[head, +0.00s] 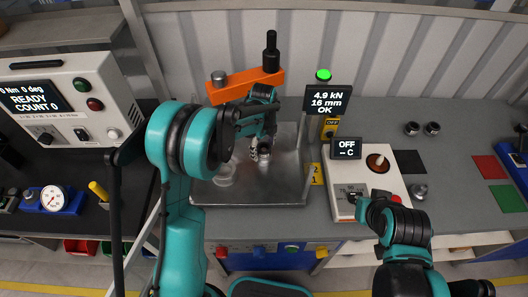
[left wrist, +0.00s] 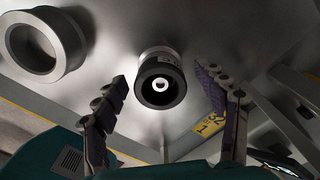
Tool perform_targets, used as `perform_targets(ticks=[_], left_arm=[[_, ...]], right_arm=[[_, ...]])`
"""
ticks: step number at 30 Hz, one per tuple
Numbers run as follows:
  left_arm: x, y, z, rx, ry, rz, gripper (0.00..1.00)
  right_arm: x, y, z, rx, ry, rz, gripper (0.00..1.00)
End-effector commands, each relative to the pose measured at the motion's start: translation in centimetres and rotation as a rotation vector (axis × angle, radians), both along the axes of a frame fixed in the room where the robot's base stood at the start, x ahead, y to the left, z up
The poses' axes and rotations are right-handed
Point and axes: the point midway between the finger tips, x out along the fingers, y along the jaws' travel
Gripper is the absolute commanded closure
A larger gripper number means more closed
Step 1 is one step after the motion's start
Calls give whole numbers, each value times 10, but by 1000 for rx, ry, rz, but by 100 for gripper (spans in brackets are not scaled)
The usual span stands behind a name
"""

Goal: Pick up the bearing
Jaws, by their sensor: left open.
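A round part with a black ring face, a light centre and a silver body, seemingly the bearing (left wrist: 160,82), stands on the metal tray (head: 285,196). In the left wrist view it lies between the fingertips of my left gripper (left wrist: 165,88), with a gap on both sides. My left gripper is open and empty. In the head view my left gripper (head: 260,152) is over the tray and hides much of this part. A wider silver ring (left wrist: 45,45) sits to its left, also in the head view (head: 225,175). My right gripper (head: 368,207) is by the white control box; its jaws are unclear.
An orange press arm (head: 243,86) stands behind the tray. A display (head: 328,99) reads 4.9 kN, 16 mm, OK. Two small rings (head: 421,129) lie farther right. A controller (head: 75,105) stands left.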

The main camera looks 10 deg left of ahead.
Motion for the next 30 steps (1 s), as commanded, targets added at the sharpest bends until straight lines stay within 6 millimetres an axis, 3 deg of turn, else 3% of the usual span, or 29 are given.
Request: perform_targets(ticks=[5, 9, 11, 22, 30], left_arm=[[0, 0, 0, 0, 0, 0, 28], [0, 0, 1, 0, 0, 0, 65], [0, 0, 1, 0, 0, 0, 78], [0, 0, 6, 0, 0, 1, 78], [0, 0, 57, 0, -1, 1, 78]], right_arm=[[0, 0, 1, 0, 0, 0, 100], [0, 0, 1, 0, 0, 0, 100], [0, 0, 1, 0, 0, 0, 100], [0, 0, 2, 0, 0, 0, 100], [0, 0, 13, 0, 0, 0, 100]])
